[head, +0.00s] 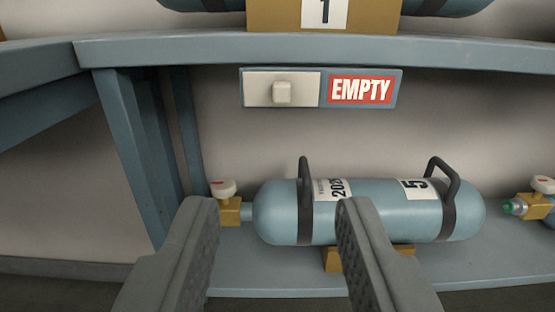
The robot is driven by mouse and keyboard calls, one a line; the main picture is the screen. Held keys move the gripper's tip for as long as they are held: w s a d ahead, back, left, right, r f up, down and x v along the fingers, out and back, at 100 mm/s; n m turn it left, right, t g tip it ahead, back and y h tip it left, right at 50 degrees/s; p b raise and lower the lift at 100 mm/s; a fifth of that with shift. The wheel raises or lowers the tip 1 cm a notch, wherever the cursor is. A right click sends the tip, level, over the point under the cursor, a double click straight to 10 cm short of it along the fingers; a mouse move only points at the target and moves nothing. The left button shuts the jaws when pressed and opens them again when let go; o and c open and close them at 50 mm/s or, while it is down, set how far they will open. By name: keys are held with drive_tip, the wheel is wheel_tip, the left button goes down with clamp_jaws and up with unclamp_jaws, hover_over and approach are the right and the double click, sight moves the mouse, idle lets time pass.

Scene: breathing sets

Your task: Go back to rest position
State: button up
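My gripper (274,210) is in the lower middle of the head view. Its two grey fingers are apart and nothing is held between them. Behind the fingers, a blue-grey cylinder (393,210) lies on its side on the lower shelf. It has two black handles and labels, one reading "5". Its brass valve (230,211) with a white knob points left. The right finger overlaps the cylinder's front in the picture; I cannot tell the exact gap. My gripper's wrist is out of view.
A blue panel (400,88) with a white slider and a red "EMPTY" sign hangs under the upper shelf edge (300,48). Blue shelf posts (135,155) stand at left. Another valve (536,206) shows at the right edge. An ochre block marked "1" (375,14) sits above.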

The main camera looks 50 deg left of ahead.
drive_tip(key=s+a+r+m+t+h, duration=0.1)
drive_tip(key=a+r+m+t+h, duration=0.3)
drive_tip(key=r, duration=0.8)
drive_tip(key=s+d+r+t+h, duration=0.1)
drive_tip(key=s+r+t+h, duration=0.15)
drive_tip(key=r+h, duration=0.6)
drive_tip(key=s+a+r+m, duration=0.2)
drive_tip(key=s+r, duration=0.1)
drive_tip(key=s, duration=0.4)
drive_tip(key=s+a+r+m, duration=0.1)
drive_tip(key=s+a+r, duration=0.1)
drive_tip(key=s+r, duration=0.2)
drive_tip(key=s+a+r+m+g, duration=0.1)
drive_tip(key=s+r, duration=0.3)
drive_tip(key=s, duration=0.6)
drive_tip(key=shift+s+a+r+m+h, duration=0.25)
drive_tip(key=shift+a+m+h, duration=0.25)
drive_tip(key=shift+m, duration=0.3)
drive_tip(key=shift+w, duration=0.1)
